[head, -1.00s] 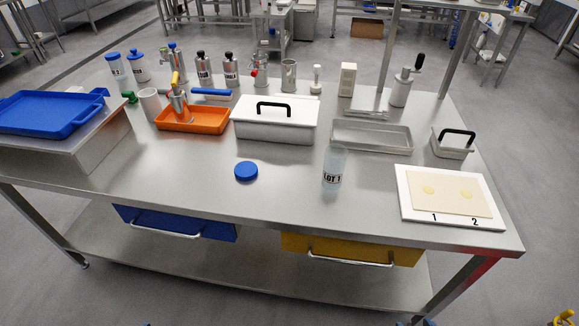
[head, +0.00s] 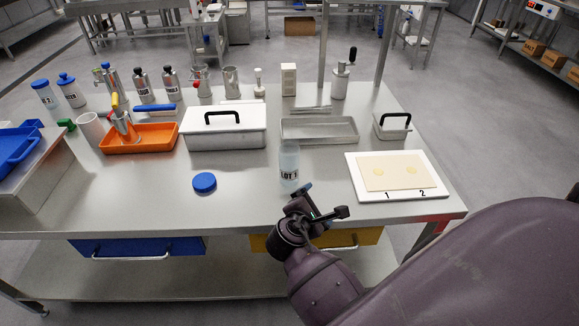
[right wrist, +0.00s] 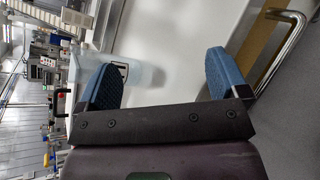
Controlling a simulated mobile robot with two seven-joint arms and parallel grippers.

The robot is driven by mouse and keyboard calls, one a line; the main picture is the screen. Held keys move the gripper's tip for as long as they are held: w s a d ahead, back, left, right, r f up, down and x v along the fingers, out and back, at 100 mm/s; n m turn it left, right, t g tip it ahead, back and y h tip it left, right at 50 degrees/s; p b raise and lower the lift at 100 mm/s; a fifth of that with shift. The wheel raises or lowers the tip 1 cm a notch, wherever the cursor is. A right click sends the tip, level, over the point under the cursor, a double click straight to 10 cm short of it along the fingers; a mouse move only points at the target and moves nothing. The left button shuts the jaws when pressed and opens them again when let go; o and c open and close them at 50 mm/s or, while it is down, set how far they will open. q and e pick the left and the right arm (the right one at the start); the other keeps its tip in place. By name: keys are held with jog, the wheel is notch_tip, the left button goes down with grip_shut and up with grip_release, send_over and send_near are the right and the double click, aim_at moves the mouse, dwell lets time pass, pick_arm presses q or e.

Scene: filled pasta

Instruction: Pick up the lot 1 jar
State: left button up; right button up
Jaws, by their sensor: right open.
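The lot 1 jar (head: 289,165) is a clear, pale jar with a black "LOT 1" label. It stands upright and open-topped near the table's front edge. My right gripper (head: 322,203) is in front of it and slightly to the right, open and empty. In the right wrist view the open fingers (right wrist: 163,65) show blue pads, and the jar (right wrist: 92,66) appears sideways, beyond the left finger and partly hidden by it. My left gripper is not in view.
A blue lid (head: 204,182) lies on the table left of the jar. A white board (head: 356,174) with a pasta sheet sits to the right. A metal tray (head: 319,139) and a white lidded box (head: 224,141) stand behind.

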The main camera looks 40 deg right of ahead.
aim_at(292, 148)
jog(key=w+a+r+n+t+h, duration=0.1)
jog(key=w+a+r+n+t, duration=0.15)
jog(key=w+n, duration=0.25)
jog(key=w+a+r+n+t+h, duration=0.2)
jog(key=w+a+n, duration=0.1)
jog(key=w+n, duration=0.2)
jog(key=x, duration=0.5)
jog(key=shift+f, duration=0.4)
jog(key=shift+f+x, duration=0.2)
jog(key=shift+x, duration=1.3)
jog(key=shift+f+x, duration=0.2)
jog(key=shift+x, duration=1.3)
jog(key=c, duration=1.2)
jog(key=shift+c, duration=0.7)
jog(key=shift+r, duration=0.15)
